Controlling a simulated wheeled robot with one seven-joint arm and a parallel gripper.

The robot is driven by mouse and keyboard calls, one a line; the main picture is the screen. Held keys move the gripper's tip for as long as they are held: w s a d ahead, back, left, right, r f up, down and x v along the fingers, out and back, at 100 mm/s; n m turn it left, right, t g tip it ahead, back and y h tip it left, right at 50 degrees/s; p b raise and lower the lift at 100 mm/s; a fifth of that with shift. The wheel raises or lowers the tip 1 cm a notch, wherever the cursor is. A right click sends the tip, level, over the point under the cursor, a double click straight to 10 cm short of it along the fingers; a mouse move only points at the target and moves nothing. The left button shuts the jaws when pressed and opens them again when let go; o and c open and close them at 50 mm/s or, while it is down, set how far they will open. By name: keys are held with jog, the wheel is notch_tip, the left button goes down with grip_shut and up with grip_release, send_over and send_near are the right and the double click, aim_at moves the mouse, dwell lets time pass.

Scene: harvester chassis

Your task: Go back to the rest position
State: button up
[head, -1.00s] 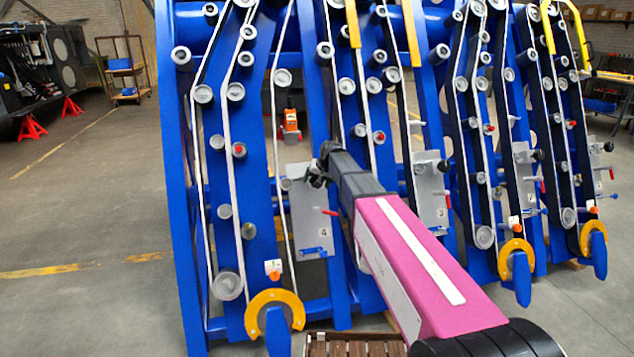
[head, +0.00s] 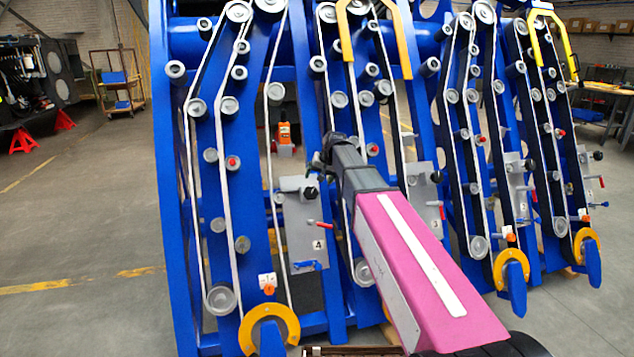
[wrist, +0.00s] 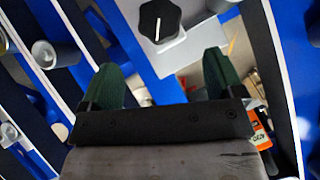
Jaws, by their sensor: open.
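My gripper (head: 322,162) is at the end of my pink and grey arm, in front of the blue chassis. In the head view it shows small and dark, just above the grey panel marked 4 (head: 298,240). In the wrist view the gripper (wrist: 163,78) has two dark green fingers wide apart, with nothing between them. A black knob (wrist: 160,20) on a grey plate lies beyond the fingertips. In the head view a black knob (head: 310,192) sits at the panel's upper right, apart from the gripper.
The panel carries a red lever (head: 320,224) and a blue handle (head: 308,265). Blue beams with rollers and belts fill the middle and right. Yellow hoops (head: 360,10) and yellow-orange rings (head: 290,318) stick out. An orange bottle (head: 284,133) stands behind the beams. Open floor (head: 80,240) lies left.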

jog(key=s+d+f+g+h, duration=0.2)
jog(key=s+d+f, duration=0.8)
jog(key=s, duration=0.5)
jog(key=s+d+f+g+h, duration=0.1)
jog(key=s+d+f+g, duration=0.1)
jog(key=s+d+f, duration=0.8)
jog(key=s+f, duration=0.4)
jog(key=s, duration=0.1)
jog(key=shift+s+f+h, duration=0.25)
jog(key=shift+f+h, duration=0.15)
